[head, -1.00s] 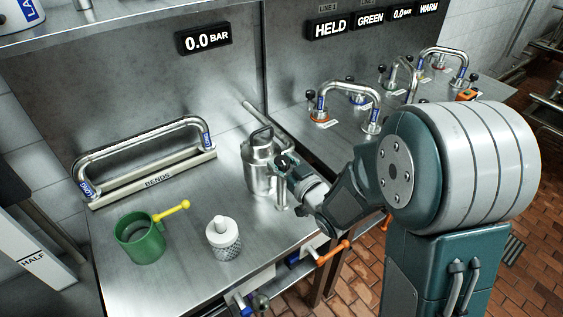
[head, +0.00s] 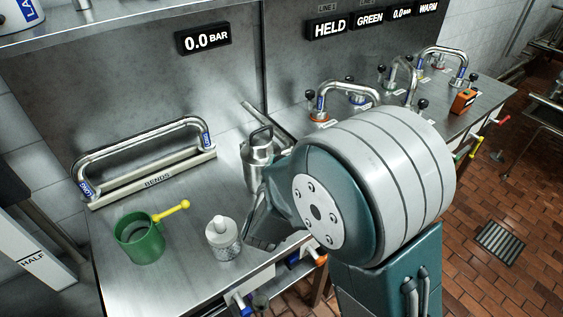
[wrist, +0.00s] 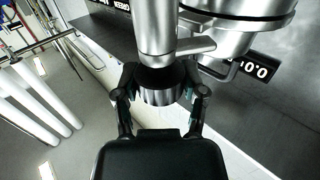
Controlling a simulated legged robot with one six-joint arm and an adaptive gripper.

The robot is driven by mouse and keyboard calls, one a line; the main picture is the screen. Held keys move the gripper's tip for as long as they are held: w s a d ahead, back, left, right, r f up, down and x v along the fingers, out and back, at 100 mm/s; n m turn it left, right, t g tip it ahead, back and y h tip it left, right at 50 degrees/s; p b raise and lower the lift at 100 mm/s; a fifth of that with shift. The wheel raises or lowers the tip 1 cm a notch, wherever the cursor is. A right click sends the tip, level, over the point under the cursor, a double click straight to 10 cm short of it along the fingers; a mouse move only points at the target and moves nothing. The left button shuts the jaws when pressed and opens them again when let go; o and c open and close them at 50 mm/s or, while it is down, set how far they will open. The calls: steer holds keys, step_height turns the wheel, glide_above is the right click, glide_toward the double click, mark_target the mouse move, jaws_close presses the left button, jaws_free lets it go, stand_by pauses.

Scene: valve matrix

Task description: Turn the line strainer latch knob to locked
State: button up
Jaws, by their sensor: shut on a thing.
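The line strainer (head: 257,148) is a steel canister with a bail handle at the back of the steel bench, partly covered by my arm. In the wrist view its steel body (wrist: 225,38) fills the top. A ribbed latch knob (wrist: 162,95) with a dark collar sits at the end of a steel stem (wrist: 157,35) with a side lever. My gripper (wrist: 161,86) has its two fingers closed on either side of this knob. The locked mark cannot be read.
Valves with pipe bends (head: 345,95) stand on the right bench.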

steer(key=shift+w+a+r+m+g+h, duration=0.1)
steer(key=shift+m+g+h, duration=0.6)
steer(key=shift+m+h, duration=0.7)
steer(key=shift+r+m+g+h, duration=0.1)
steer(key=shift+m+g+h, duration=0.7)
steer(key=shift+h, duration=1.1)
steer(key=o, duration=1.2)
steer(key=shift+c, duration=0.2)
steer(key=shift+f, duration=0.1)
